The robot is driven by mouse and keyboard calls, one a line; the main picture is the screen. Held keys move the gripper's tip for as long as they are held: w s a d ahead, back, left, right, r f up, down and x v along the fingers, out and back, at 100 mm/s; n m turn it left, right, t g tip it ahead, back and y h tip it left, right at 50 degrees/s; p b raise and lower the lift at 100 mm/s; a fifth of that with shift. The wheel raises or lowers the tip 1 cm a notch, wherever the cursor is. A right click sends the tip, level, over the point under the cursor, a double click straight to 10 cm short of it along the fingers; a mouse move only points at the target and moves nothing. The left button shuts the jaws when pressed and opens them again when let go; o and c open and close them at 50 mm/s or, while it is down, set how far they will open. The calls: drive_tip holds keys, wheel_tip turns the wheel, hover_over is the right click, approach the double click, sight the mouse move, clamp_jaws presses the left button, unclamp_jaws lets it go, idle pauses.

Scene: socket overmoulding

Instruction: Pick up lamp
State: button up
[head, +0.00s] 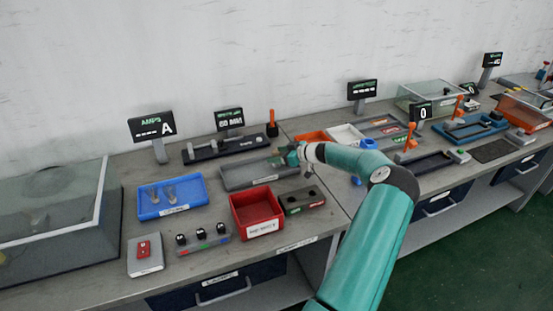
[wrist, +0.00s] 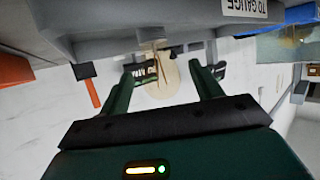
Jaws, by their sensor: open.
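My gripper (head: 292,157) is at the right end of the grey tray (head: 237,178) in the head view. In the wrist view my gripper (wrist: 162,72) is open, one dark green finger on each side of a pale beige rounded thing (wrist: 160,88). This thing has a thin stem and may be the lamp; I cannot tell whether the fingers touch it. The wrist view is upside down, with the tray's edge along the top. The head view is too small to show what is between the fingers.
A blue tray (head: 146,209) with two small pale pieces lies left of the grey tray. A red bin (head: 255,222) and a dark block with holes (head: 303,201) stand in front. Display stands (head: 230,119) and an orange-handled device (head: 272,125) stand behind.

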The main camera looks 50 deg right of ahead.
drive_tip(key=shift+x, duration=1.5)
drive_tip(key=c, duration=1.1)
drive_tip(key=shift+o, duration=0.2)
